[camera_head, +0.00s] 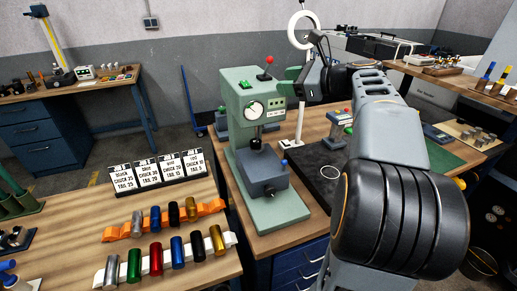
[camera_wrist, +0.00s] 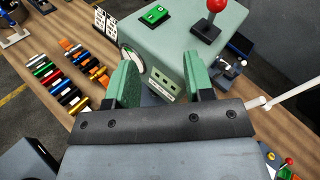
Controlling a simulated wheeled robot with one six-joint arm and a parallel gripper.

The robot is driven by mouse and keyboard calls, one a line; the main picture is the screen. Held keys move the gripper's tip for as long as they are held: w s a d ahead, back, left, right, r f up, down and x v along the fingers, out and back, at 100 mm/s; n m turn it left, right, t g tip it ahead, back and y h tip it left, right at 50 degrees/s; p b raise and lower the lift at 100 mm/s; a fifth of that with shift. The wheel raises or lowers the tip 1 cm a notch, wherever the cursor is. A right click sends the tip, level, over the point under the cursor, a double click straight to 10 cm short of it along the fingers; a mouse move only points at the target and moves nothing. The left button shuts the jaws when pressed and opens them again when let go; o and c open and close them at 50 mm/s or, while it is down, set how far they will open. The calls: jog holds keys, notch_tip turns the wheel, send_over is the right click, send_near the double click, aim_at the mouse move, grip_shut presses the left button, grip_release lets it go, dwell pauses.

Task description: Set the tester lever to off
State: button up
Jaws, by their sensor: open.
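The tester (camera_head: 240,110) is a pale green machine with a round dial on its front. Its lever (camera_head: 268,62) has a red ball knob and stands roughly upright on a dark base on the top face. In the wrist view the lever (camera_wrist: 214,14) is at the top, beyond my right finger, and the tester top (camera_wrist: 178,42) fills the middle. My gripper (camera_wrist: 162,78) is open and empty, its green-padded fingers apart above the tester's front edge. Nothing is between them. In the head view my gripper (camera_head: 288,90) is just right of the tester head, below the knob.
A green button box (camera_wrist: 154,15) sits on the tester top, left of the lever. Coloured cylinders (camera_head: 155,262) lie on racks on the left table, near label cards (camera_head: 160,172). A white ring lamp (camera_head: 303,30) stands behind my arm. A dark mat (camera_head: 310,165) lies right of the tester.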

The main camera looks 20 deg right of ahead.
jog(key=s+a+f+n+g+h+p, duration=0.4)
jog(key=s+a+f+n+g+h, duration=0.1)
jog(key=s+a+f+n, duration=0.5)
jog(key=a+f+n+g, duration=0.1)
jog(key=a+n, duration=0.1)
jog(key=n, duration=0.1)
jog(key=shift+s+a+f+n+g, duration=0.2)
jog(key=shift+s+a+n+g, duration=0.1)
jog(key=shift+s+g, duration=0.1)
